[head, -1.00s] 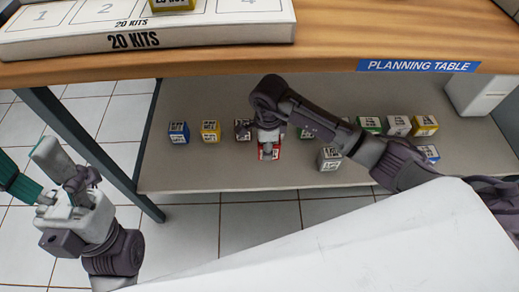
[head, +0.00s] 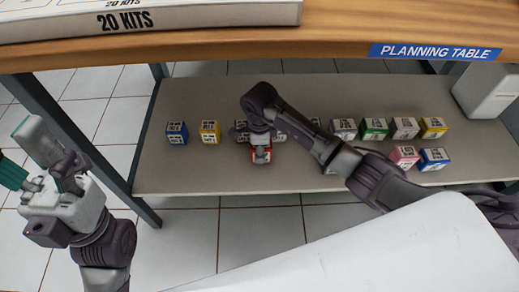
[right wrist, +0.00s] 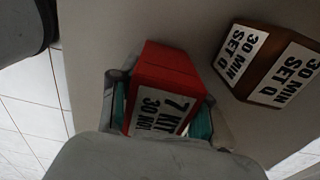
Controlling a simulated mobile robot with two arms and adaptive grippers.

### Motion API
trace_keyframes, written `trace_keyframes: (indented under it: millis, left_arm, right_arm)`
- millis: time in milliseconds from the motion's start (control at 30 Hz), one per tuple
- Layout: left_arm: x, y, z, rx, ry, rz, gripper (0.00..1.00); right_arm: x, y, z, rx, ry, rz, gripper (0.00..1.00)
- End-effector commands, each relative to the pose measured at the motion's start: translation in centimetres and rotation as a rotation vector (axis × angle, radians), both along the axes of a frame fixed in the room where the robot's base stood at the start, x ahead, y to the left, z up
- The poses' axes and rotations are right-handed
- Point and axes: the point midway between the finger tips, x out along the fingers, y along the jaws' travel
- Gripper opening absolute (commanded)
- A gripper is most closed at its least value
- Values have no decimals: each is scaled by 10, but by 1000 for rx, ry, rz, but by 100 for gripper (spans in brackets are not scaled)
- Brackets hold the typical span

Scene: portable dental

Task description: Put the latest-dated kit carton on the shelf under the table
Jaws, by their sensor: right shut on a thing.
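My right gripper (head: 260,150) is shut on a red carton (head: 261,156) over the front part of the grey shelf (head: 210,178) under the table. In the right wrist view the red carton (right wrist: 168,72) sits between the teal finger pads, and its white label reads "7 KIT" and "30 NO…", partly hidden. I cannot tell whether it touches the shelf. A brown carton (right wrist: 262,62) labelled "30 MIN SET Q" stands close by. My left gripper (head: 42,165) is open and empty at the far left, clear of the shelf. No full date is readable.
On the shelf stand a blue carton (head: 177,132), a yellow one (head: 209,132), and farther right green (head: 374,128), pink (head: 404,156) and blue (head: 433,158) ones among others. My right arm hides part of the row. A "20 KITS" tray (head: 200,22) lies on the planning table (head: 320,48).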

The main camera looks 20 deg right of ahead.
Motion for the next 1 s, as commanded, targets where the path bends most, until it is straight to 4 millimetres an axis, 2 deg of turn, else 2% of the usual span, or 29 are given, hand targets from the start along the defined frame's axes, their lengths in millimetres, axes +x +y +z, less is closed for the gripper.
trace_keyframes:
  millis: [33,67,200,567,667,733,867,1000]
  left_arm:
    - [0,0,0,1,-4,0,60]
    - [0,0,1,1,-7,0,60]
    - [0,0,1,0,-5,0,60]
    - [0,0,5,-1,-9,0,60]
    - [-2,1,6,-5,3,0,60]
    - [-3,1,-2,-3,46,-2,60]
    - [-8,2,-4,-6,85,-4,60]
    - [-7,2,11,-7,74,-4,60]
  right_arm:
    - [0,0,-3,-1,-1,0,11]
    - [0,0,-2,0,0,0,50]
    - [0,0,-2,0,0,0,72]
    - [0,0,3,0,1,0,72]
    - [1,0,17,-1,-2,1,72]
    - [1,-1,30,-2,-3,1,72]
    - [1,-1,61,-2,-1,1,72]
    - [1,-1,89,-2,-3,0,72]
